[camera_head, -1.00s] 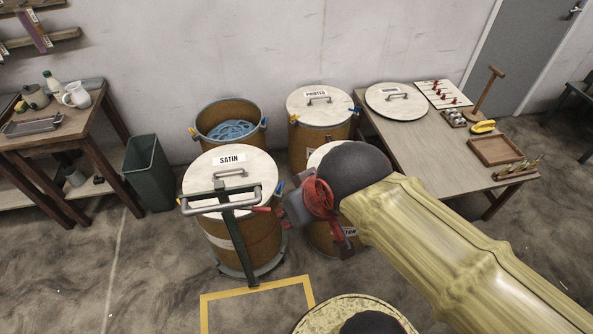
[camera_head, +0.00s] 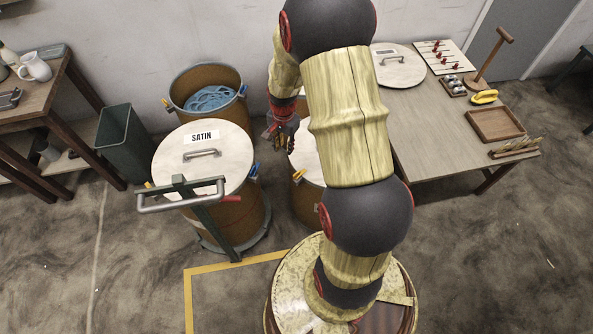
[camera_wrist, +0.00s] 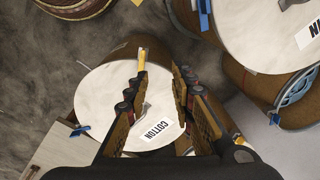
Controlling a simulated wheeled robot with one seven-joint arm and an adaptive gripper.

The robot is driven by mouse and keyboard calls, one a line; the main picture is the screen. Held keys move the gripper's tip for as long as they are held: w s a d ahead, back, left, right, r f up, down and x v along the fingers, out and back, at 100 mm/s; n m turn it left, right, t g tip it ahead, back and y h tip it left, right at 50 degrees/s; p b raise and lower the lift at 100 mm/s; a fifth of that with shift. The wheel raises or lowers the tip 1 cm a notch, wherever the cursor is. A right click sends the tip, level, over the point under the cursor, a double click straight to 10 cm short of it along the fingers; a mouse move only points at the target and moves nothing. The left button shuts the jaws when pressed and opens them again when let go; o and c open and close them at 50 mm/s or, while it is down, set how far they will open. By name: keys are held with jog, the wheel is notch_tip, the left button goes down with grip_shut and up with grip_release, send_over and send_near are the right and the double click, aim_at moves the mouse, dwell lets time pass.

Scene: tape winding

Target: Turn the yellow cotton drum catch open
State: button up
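The cotton drum (camera_head: 306,203) stands beside the satin drum, mostly behind my arm in the head view. Its pale lid (camera_wrist: 100,95), labelled COTTON, shows in the wrist view. A yellow catch (camera_head: 299,175) is on its near side; it also shows at the lid's upper rim in the wrist view (camera_wrist: 142,60), standing out near the left fingertip. My gripper (camera_head: 283,130) points down over the lid. In the wrist view its fingers (camera_wrist: 158,82) are apart with nothing held between them. Contact with the catch cannot be told.
The satin drum (camera_head: 225,215) sits left on a trolley with a handle (camera_head: 180,195). An open drum with blue ribbon (camera_head: 211,98) is behind. A table (camera_head: 440,135) with a loose lid (camera_head: 398,66) stands right. A green bin (camera_head: 125,145) is left.

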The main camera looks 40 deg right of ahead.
aim_at(297, 173)
jog(key=d+f+m, duration=0.1)
jog(key=f, duration=0.2)
jog(key=s+d+f, duration=0.1)
jog(key=f, duration=0.2)
jog(key=s+d+f+m, duration=0.1)
jog(key=f, duration=0.2)
jog(key=shift+s+d+f+m+g, duration=0.15)
jog(key=shift+s+f+m+g, duration=0.15)
jog(key=shift+g, duration=0.1)
notch_tip(297, 173, down, 8)
jog(key=b, duration=0.3)
jog(key=shift+r, duration=0.1)
jog(key=shift+c, duration=1)
jog(key=c, duration=0.4)
grip_shut()
